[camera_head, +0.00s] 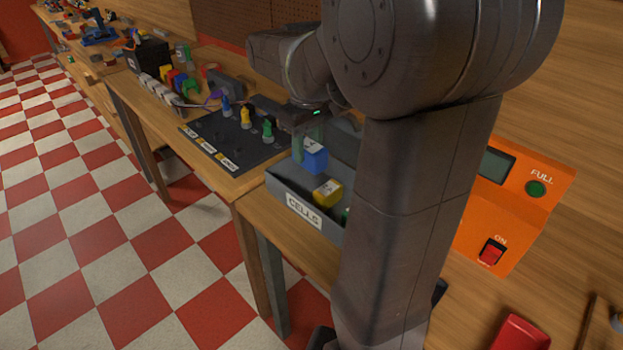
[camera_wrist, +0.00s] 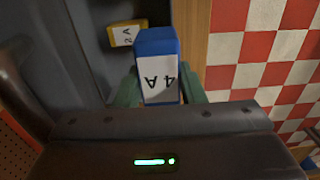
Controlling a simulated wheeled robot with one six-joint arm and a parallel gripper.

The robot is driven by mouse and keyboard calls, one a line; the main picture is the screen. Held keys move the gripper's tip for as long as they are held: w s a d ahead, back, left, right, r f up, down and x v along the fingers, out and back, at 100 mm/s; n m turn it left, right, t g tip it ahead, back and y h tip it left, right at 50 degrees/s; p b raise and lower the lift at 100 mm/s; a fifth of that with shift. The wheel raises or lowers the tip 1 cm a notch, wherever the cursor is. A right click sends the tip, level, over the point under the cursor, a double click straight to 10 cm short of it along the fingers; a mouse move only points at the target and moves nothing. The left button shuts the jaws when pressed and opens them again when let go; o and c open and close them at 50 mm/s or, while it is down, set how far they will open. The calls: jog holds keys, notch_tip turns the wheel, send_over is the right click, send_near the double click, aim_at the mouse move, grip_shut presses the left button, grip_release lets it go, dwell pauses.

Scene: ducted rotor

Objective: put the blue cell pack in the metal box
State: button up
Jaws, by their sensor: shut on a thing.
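The blue cell pack (camera_head: 313,156) has a white label. In the wrist view the blue pack (camera_wrist: 158,68) shows the label "4A" upside down, between the green fingers of my gripper (camera_wrist: 160,92). My gripper (camera_head: 305,140) is shut on it, over the grey metal box labelled "CELLS" (camera_head: 290,196). The pack is at or just above the box's far left part; I cannot tell whether it touches the floor of the box. A yellow cell pack (camera_head: 327,192) lies in the box, and the wrist view shows it too (camera_wrist: 126,36), labelled "2A".
A dark board (camera_head: 222,150) with coloured plugs lies left of the box. An orange device (camera_head: 512,200) with a red switch and green button stands at right. A red object (camera_head: 521,333) lies at the lower right. My arm hides the box's right part.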

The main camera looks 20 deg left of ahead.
aim_at(308, 145)
notch_tip(308, 145, down, 9)
dwell(0.4)
jog(key=shift+r, duration=0.1)
jog(key=shift+f+b, duration=0.4)
jog(key=shift+f, duration=0.2)
jog(key=o, duration=1.1)
jog(key=shift+r, duration=0.1)
notch_tip(308, 145, up, 13)
jog(key=shift+r+p, duration=0.1)
jog(key=shift+p, duration=0.35)
